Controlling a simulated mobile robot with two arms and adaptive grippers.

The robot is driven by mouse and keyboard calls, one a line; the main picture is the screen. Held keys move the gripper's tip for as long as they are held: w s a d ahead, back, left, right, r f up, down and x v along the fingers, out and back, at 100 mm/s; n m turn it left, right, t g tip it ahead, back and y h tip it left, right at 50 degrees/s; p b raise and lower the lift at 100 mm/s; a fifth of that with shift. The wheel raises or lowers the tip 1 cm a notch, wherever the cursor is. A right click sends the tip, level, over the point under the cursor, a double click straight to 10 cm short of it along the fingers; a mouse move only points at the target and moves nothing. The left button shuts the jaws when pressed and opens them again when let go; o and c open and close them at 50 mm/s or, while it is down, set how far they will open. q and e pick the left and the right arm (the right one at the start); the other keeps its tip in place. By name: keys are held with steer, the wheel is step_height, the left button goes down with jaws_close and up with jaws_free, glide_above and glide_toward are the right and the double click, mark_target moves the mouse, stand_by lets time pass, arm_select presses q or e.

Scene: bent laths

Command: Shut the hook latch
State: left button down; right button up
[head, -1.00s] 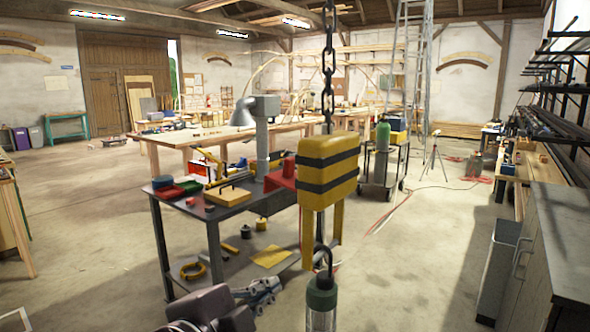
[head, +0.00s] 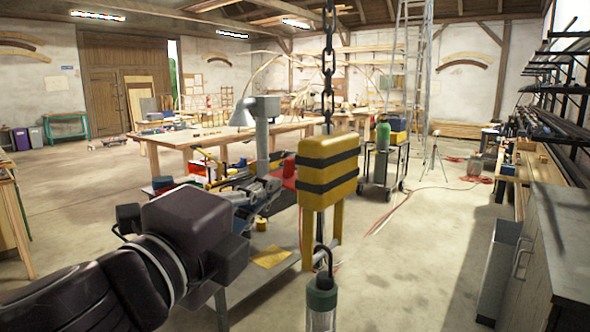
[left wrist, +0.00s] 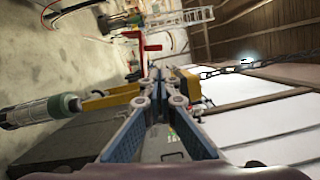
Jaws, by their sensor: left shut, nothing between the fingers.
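A yellow hook block (head: 328,172) with black stripes hangs on a chain (head: 327,70) in the head view, two yellow legs below it. A thin grey hook (head: 323,255) above a green-capped clear cylinder (head: 321,300) shows under it. My left gripper (head: 274,186) is shut and empty, just left of the block. In the left wrist view its closed fingers (left wrist: 156,74) overlap the yellow parts (left wrist: 112,97), with the cylinder (left wrist: 40,110) at left; I cannot tell whether they touch. A red part (head: 291,170) shows beside the block; I cannot tell if it is the latch.
A long wooden bench (head: 190,138) is farther back. A grey cabinet (head: 560,250) stands at the right. The floor between the block and the cabinet is mostly clear.

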arm_select(q)
steer(key=shift+w, duration=0.1)
steer(key=p+x, duration=0.2)
steer(key=x, duration=0.8)
steer(key=shift+d, duration=0.1)
